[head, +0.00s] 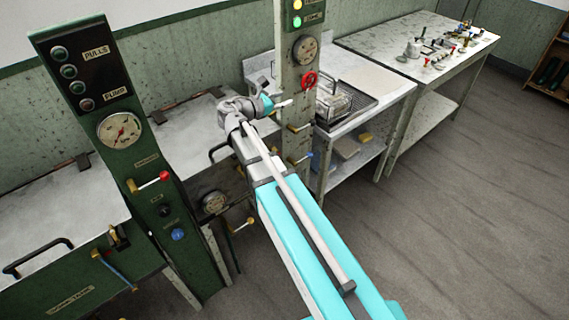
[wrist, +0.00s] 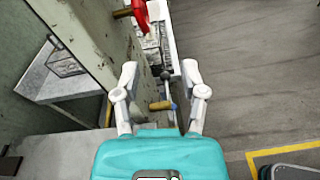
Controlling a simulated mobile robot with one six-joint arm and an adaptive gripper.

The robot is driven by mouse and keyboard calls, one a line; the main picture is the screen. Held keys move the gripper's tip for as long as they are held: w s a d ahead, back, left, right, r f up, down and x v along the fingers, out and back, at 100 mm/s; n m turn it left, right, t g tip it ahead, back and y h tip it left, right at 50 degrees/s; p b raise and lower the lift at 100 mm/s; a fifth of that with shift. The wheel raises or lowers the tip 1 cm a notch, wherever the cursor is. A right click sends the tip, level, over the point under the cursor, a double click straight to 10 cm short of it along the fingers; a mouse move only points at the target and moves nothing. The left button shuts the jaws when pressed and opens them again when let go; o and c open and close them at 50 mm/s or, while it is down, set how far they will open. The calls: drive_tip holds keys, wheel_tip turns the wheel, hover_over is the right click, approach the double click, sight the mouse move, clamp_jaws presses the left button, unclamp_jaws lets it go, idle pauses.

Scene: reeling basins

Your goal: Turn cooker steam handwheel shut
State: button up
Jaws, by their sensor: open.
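A small red handwheel (head: 309,80) sits on the side of a pale upright post (head: 290,70), below a round gauge. In the wrist view a red part on a brass stem (wrist: 140,14) shows at the top edge, cut off by the frame, and looks like this wheel. My gripper (head: 287,104) is beside the post, lower than the wheel and to its left in the head view. In the wrist view my gripper (wrist: 159,72) has its two fingers spread, with nothing held between them. The red part lies beyond the fingertips, apart from them.
A brass-handled valve (head: 300,127) and a blue-tipped lever (head: 302,159) stick out lower on the post. A green panel (head: 95,60) with gauge and levers stands left. A wire basket (head: 335,103) sits on the bench behind the post. Open floor (head: 450,200) lies to the right.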

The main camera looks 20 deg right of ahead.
drive_tip(key=s+a+f+m+g+y, duration=0.4)
drive_tip(key=s+f+m+y, duration=0.7)
drive_tip(key=s+f+m, duration=0.3)
drive_tip(key=shift+a+m+p, duration=0.15)
drive_tip(key=shift+m+p, duration=0.15)
idle(0.4)
drive_tip(key=shift+s, duration=0.1)
drive_tip(key=s+a+f+m+g+y, duration=0.1)
drive_tip(key=s+a+m+y, duration=0.3)
drive_tip(key=s+a+m, duration=0.1)
drive_tip(key=shift+s+a+f+y, duration=0.15)
drive_tip(key=shift+a+f+y, duration=0.15)
drive_tip(key=shift+y, duration=0.1)
drive_tip(key=shift+d, duration=0.1)
idle(0.5)
